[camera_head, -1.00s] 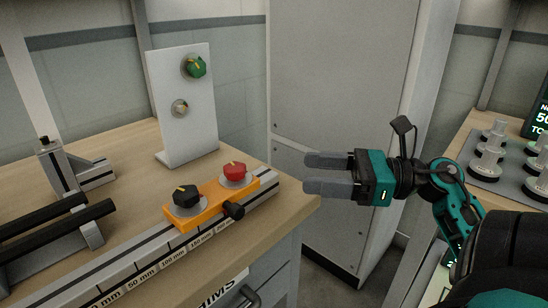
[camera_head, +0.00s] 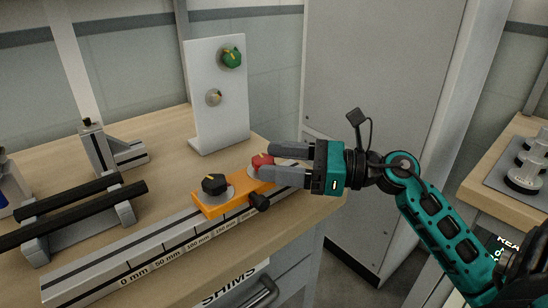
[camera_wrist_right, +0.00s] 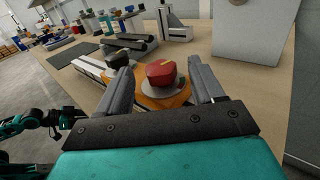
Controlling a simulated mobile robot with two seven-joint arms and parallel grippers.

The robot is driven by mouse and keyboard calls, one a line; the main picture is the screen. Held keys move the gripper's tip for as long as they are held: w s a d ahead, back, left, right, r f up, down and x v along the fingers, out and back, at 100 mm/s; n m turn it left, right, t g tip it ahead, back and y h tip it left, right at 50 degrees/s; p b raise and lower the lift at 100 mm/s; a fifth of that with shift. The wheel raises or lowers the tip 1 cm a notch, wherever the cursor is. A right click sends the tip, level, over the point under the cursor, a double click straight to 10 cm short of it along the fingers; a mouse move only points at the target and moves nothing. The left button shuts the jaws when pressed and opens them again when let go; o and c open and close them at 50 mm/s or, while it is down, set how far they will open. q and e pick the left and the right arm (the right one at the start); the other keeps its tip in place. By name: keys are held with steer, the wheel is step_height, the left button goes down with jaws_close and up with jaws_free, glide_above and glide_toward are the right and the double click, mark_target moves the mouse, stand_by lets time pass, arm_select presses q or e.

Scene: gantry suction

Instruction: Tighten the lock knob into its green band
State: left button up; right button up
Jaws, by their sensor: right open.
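A red knob (camera_head: 261,161) with a yellow pointer mark sits on a pale disc at the right end of the orange carriage (camera_head: 237,207). A black knob (camera_head: 214,184) sits at its left end, and a dark side knob (camera_head: 260,201) sticks out of its front. In the right wrist view the red knob (camera_wrist_right: 161,73) stands between the fingers, apparently untouched. Part of a teal arm (camera_wrist_right: 27,124) shows at left there.
The carriage rides on a rail (camera_head: 110,279) with a millimetre scale along the bench front. A grey cabinet (camera_head: 375,100) is behind my right arm.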

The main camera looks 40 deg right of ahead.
steer(key=shift+w+a, duration=0.45)
arm_select(q)
steer(key=shift+d+r, duration=0.1)
arm_select(e)
steer(key=shift+c, duration=0.5)
